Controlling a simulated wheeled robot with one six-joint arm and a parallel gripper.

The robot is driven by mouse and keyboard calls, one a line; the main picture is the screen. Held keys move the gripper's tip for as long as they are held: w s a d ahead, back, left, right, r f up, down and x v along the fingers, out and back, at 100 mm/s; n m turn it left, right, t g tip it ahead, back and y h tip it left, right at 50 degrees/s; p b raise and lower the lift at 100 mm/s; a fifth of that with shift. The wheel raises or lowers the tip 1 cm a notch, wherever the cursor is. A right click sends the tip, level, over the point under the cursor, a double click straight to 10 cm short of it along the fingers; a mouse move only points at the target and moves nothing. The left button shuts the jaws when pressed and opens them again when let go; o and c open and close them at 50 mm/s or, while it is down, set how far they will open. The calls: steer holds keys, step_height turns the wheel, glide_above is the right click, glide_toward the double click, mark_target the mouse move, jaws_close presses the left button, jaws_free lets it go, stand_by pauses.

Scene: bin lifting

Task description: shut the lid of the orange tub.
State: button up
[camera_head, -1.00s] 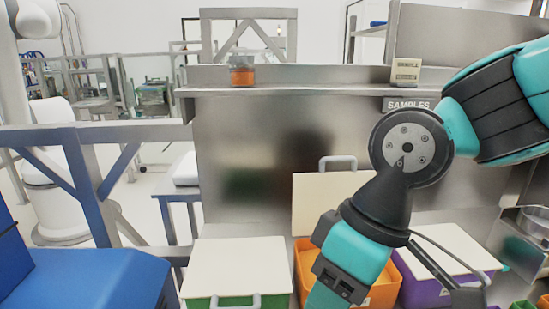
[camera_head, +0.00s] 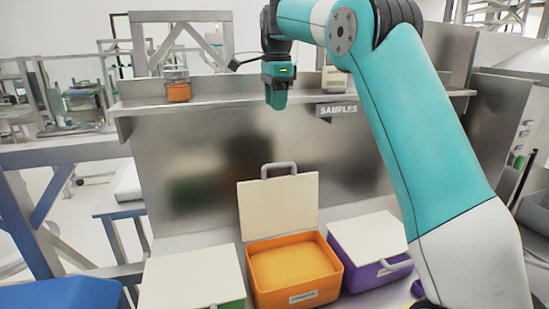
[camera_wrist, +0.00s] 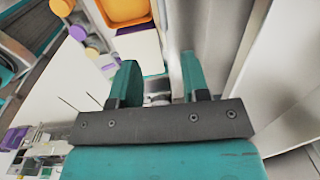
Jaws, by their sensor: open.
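The orange tub (camera_head: 294,272) stands in the lower middle of the head view, its inside showing orange. Its cream lid (camera_head: 279,208) is open and stands upright at the tub's back, with a grey handle (camera_head: 280,167) on its top edge. My gripper (camera_head: 276,100) is in the air above the lid, near shelf height, apart from lid and tub. In the wrist view my gripper (camera_wrist: 160,78) shows two teal fingers spread apart with nothing held between them. An orange tub (camera_wrist: 125,12) shows at that view's top edge.
A closed green tub (camera_head: 193,279) stands left of the orange one, and a closed purple tub (camera_head: 368,244) stands right. Behind, a metal shelf (camera_head: 215,101) carries an orange jar (camera_head: 178,92) and a small box (camera_head: 335,78). A blue surface (camera_head: 60,296) is at lower left.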

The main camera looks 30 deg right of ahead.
mark_target(275, 164)
steer(key=f, duration=1.1)
steer(key=w+f, duration=0.1)
steer(key=f, duration=0.5)
steer(key=shift+d+f, duration=0.15)
steer(key=shift+c, duration=0.3)
jaws_close()
